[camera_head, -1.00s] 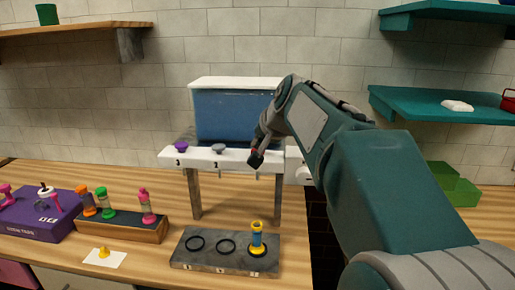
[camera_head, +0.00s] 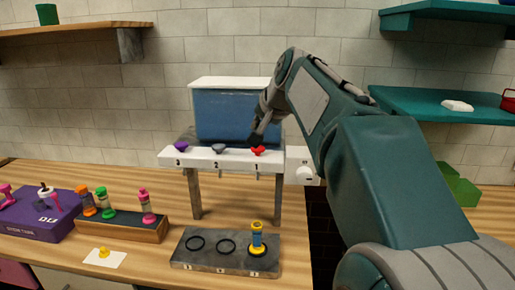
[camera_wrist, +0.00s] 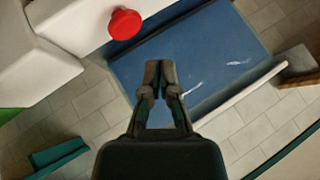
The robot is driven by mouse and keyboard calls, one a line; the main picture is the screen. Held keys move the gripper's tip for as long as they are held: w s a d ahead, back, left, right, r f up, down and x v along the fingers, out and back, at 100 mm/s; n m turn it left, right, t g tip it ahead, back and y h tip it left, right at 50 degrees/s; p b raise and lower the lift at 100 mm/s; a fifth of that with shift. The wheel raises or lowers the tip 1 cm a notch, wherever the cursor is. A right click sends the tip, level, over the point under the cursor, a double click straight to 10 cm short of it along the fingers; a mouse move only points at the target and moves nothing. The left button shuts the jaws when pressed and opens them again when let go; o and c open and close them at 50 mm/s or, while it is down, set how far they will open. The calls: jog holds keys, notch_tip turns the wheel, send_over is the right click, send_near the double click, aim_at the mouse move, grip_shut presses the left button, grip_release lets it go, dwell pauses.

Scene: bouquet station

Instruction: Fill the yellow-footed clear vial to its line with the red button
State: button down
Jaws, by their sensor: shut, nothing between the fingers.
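The red button (camera_head: 257,151) sits on the white dispenser shelf above the label 1, and it also shows in the wrist view (camera_wrist: 125,24). My gripper (camera_head: 256,138) is shut and empty, just above and behind the button and apart from it; the wrist view shows its fingertips together (camera_wrist: 159,70). The yellow-footed vial (camera_head: 257,238) stands upright in the right-hand ring of the dark tray (camera_head: 213,267), below the shelf. It has a yellow top and a bluish middle. Its line and fill level are too small to make out.
A purple button (camera_head: 181,146) and a grey button (camera_head: 219,149) sit left on the shelf, before a blue tank (camera_head: 230,115). A wooden rack (camera_head: 120,229) of coloured vials, a purple box (camera_head: 40,222) and a yellow piece on a white card (camera_head: 104,259) stand left. Two tray rings are empty.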

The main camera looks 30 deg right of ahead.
jog(key=shift+r, duration=1.3)
jog(key=shift+s, duration=0.15)
dwell(0.6)
